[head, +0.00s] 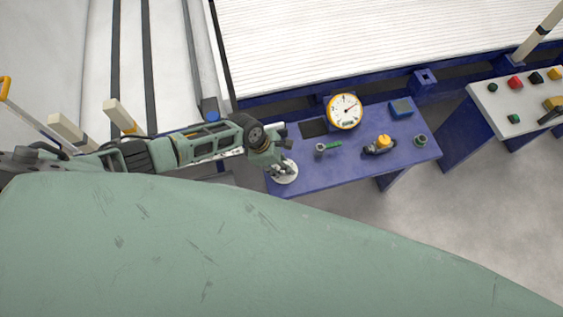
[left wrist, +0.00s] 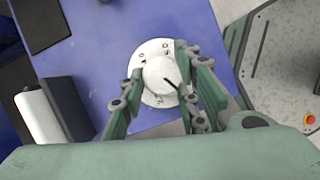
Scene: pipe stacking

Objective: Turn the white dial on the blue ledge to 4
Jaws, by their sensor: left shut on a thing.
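The white dial (head: 287,177) sits on the near left corner of the blue ledge (head: 355,165). In the left wrist view the dial (left wrist: 158,78) is a round white knob with a dark pointer line, on a white disc with dark markings around its rim. The pointer is toward the lower right. A mark like a 2 shows at the bottom of the disc; the other marks are too small to read surely. My left gripper (left wrist: 160,92) is shut on the knob, one finger on each side; it also shows in the head view (head: 281,166). My right gripper is not in view.
The ledge also holds a yellow-rimmed gauge (head: 344,111), a green-handled part (head: 327,147), a yellow-topped part (head: 382,143), a small green-grey knob (head: 420,140) and a blue box (head: 400,107). A button panel (head: 510,97) stands at the right.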

